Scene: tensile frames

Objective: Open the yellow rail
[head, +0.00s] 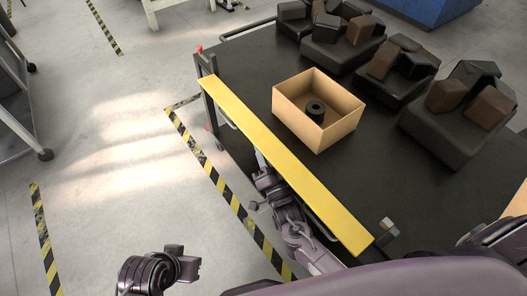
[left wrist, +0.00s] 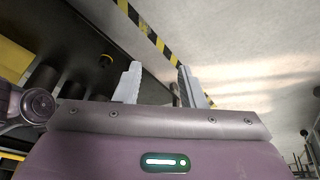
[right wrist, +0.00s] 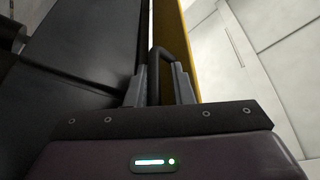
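The yellow rail (head: 285,165) is a long flat bar along the left edge of a black table. In the right wrist view the rail (right wrist: 186,45) stands upright beside a dark curved handle (right wrist: 166,55). My right gripper (head: 259,158) is at the rail's outer side in the head view, partly hidden. In the right wrist view, my right gripper's fingers (right wrist: 160,82) are close on both sides of the handle and appear shut on it. My left gripper (left wrist: 159,78) is open with nothing between its fingers. Its fingers do not show clearly in the head view.
The black table (head: 245,60) carries an open cardboard box (head: 310,132) with a black round part inside. Several dark trays (head: 450,135) with brown and black blocks stand at its far right. Yellow-black tape (head: 222,185) marks the floor.

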